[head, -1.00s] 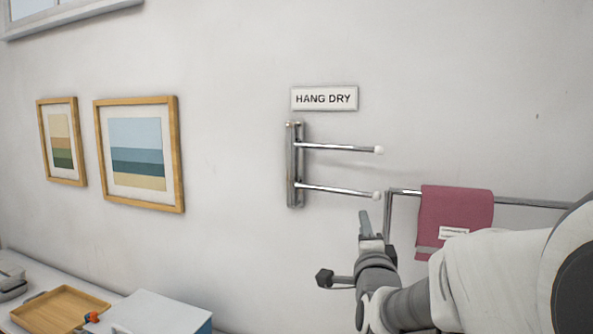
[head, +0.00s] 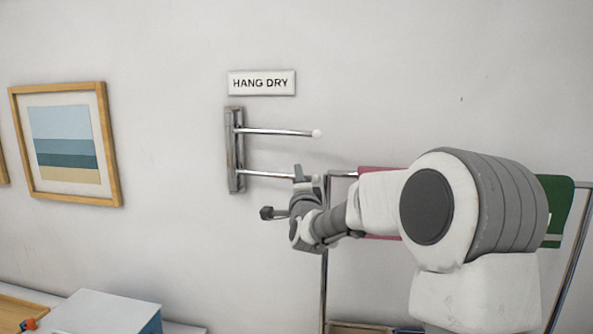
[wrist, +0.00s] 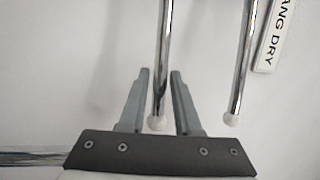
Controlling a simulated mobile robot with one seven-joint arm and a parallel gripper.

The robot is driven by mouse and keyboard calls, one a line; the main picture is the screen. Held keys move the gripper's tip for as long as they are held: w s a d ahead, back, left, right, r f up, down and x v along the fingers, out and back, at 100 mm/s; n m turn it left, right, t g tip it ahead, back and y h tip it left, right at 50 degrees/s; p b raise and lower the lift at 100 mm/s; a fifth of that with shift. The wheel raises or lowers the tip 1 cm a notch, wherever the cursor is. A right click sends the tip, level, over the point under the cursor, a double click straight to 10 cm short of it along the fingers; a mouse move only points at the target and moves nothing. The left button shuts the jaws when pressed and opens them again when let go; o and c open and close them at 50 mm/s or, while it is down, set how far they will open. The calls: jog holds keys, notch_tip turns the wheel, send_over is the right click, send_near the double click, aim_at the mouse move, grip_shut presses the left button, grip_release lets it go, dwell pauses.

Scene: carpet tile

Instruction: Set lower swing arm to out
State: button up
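A wall rack with two chrome swing arms hangs under the HANG DRY sign. The lower swing arm (head: 268,174) points right from the bracket (head: 234,150), and its tip is hidden behind my gripper (head: 303,173) in the head view. In the wrist view, the lower arm (wrist: 163,60) runs between the two parted fingers of my gripper (wrist: 160,72), its white tip close to the palm. Gaps show on both sides of it. The upper swing arm (head: 280,132) also points right; it lies outside the fingers in the wrist view (wrist: 244,60).
The HANG DRY sign (head: 262,83) is on the wall above the rack. A chrome towel stand (head: 324,285) with a pink towel (head: 375,169) and a green one (head: 556,205) stands close right, partly behind my arm. A white box (head: 105,312) is low left.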

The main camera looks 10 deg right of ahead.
jog(key=shift+x, duration=1.6)
jog(key=shift+c, duration=0.4)
grip_shut()
